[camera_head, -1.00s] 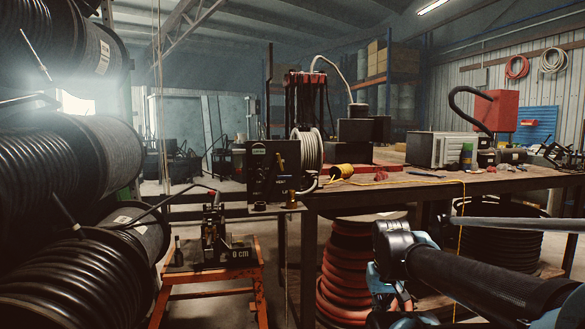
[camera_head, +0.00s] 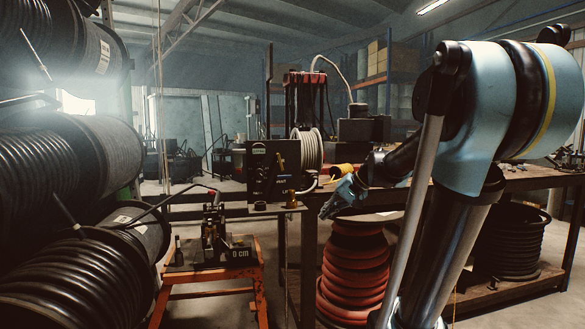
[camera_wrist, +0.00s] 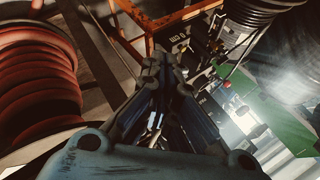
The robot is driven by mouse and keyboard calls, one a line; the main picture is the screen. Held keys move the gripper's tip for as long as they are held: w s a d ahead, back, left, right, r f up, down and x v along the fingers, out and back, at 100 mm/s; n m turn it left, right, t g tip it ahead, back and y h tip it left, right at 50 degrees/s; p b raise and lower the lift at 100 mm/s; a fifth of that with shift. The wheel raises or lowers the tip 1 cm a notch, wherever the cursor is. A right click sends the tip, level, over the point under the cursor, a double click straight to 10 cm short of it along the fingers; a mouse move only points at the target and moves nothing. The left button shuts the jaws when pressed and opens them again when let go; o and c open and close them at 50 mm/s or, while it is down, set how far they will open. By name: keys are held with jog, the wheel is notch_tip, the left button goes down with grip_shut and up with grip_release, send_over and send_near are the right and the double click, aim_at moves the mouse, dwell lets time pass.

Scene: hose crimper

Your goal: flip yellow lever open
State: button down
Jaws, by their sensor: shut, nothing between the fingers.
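A black box (camera_head: 270,178) with white lettering stands on a narrow metal shelf left of the workbench. A small dull-yellow lever (camera_head: 280,161) stands upright on its front face; its exact setting is too small to tell. My gripper (camera_head: 328,208) is shut and empty. It is to the right of the box and lower than the lever, apart from both, in front of the bench's left end. In the wrist view my gripper (camera_wrist: 165,62) points at the floor stand area; I cannot make out the lever clearly there.
A brass fitting (camera_head: 291,198) sits on the shelf below the box. An orange stand (camera_head: 213,278) carries a small hose tool (camera_head: 214,240). Large hose reels (camera_head: 75,160) fill the left side.

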aim_at(279, 162)
jog(key=w+a+r+m+t+y, duration=0.1)
jog(key=w+r+y, duration=0.1)
jog(key=w+r, duration=0.5)
jog(key=w+r+m+t+y, duration=0.1)
jog(key=w+r+y, duration=0.15)
jog(key=w, duration=0.75)
jog(key=w+a+r+m+t+y, duration=0.1)
jog(key=w+r+t, duration=0.1)
jog(key=w+r, duration=0.5)
jog(key=x, duration=0.4)
jog(key=f+x, duration=0.1)
jog(key=x, duration=0.3)
jog(key=s+f+x, duration=0.1)
jog(key=x, duration=0.3)
jog(key=shift+w+a+f, duration=0.1)
jog(key=shift+w+a, duration=0.1)
jog(key=shift+a, duration=0.25)
jog(key=shift+s+a+f, duration=0.1)
jog(key=shift+s+a, duration=0.05)
jog(key=shift+a, duration=0.35)
